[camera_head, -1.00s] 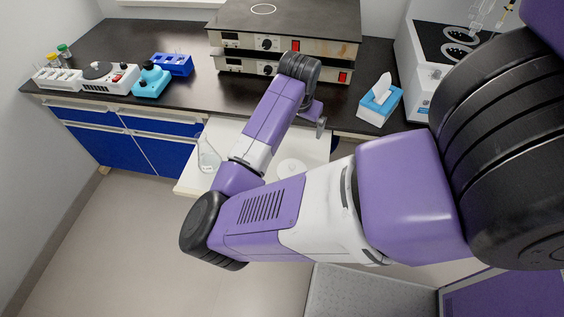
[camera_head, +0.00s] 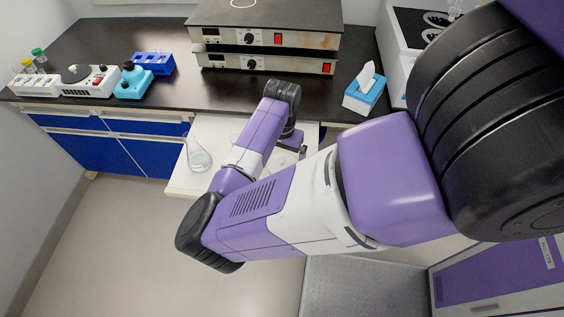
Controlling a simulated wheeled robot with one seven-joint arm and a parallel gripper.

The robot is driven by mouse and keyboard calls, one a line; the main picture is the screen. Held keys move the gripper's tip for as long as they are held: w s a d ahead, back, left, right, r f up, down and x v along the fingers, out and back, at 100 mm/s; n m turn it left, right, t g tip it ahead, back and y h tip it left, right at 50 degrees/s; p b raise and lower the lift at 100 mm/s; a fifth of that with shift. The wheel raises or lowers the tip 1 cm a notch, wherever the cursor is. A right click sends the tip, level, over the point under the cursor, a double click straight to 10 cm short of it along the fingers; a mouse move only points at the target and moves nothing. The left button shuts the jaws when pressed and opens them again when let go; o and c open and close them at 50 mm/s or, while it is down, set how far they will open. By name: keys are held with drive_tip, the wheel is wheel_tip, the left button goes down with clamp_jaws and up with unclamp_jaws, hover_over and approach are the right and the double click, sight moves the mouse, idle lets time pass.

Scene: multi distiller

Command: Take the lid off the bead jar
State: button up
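A pale round thing (camera_head: 285,158), perhaps the lidded bead jar, stands on the white pull-out board (camera_head: 185,183) below the dark bench. It is faint against the board and mostly hidden by my arm, so I cannot tell its lid from its body. My gripper (camera_head: 301,152) points down right over or beside it. The fingers are small and partly hidden, so I cannot tell whether they are open or touching it.
A clear conical flask (camera_head: 198,158) stands on the board left of my arm. On the bench are stacked hotplates (camera_head: 265,50), a blue tissue box (camera_head: 364,92), a blue rack (camera_head: 153,63) and a cyan device (camera_head: 133,82). A white bath (camera_head: 391,62) is at right.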

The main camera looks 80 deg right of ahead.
drive_tip(key=shift+f, duration=0.25)
drive_tip(key=c, duration=1.2)
